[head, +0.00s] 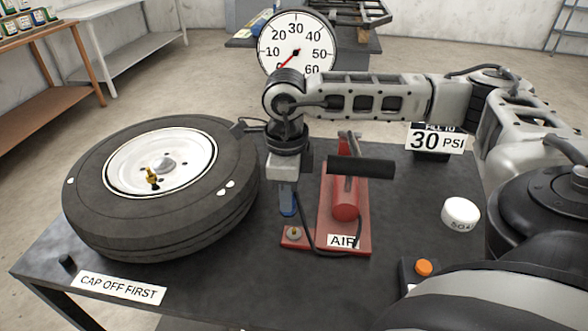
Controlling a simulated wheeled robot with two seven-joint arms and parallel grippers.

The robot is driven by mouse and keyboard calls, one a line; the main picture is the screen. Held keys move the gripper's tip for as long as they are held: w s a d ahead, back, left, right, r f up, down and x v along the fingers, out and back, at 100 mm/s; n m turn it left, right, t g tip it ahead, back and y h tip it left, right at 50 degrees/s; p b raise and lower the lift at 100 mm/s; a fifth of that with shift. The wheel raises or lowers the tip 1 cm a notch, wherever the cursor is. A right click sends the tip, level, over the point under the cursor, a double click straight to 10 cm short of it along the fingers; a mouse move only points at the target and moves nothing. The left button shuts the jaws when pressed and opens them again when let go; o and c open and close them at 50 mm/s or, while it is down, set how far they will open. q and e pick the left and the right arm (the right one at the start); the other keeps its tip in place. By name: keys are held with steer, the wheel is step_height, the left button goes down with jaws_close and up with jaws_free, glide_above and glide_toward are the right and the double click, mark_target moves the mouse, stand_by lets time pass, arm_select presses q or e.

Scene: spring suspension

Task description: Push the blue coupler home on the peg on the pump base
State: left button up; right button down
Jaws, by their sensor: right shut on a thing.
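The blue coupler (288,205) hangs upright below my right gripper (288,187), which is shut on it. The peg (294,232) stands on the front left foot of the red pump base (327,241). In the picture the coupler's lower end shows just above and slightly left of the peg, with a small gap between them. The exact height and depth of that gap are hard to tell. The upper part of the coupler is hidden in the gripper. My left gripper is out of view.
The red pump cylinder (345,200) and black handle (361,165) stand close right of the gripper. A dark hose (305,235) loops by the peg. A tyre (110,236) lies left, a gauge (308,56) stands behind. A white cap (461,212) and orange button (424,267) are right.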

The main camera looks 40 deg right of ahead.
mark_target(294, 210)
steer(key=m, duration=0.1)
steer(key=d+m, duration=0.1)
steer(key=m, duration=0.1)
steer(key=shift+s+d, duration=0.15)
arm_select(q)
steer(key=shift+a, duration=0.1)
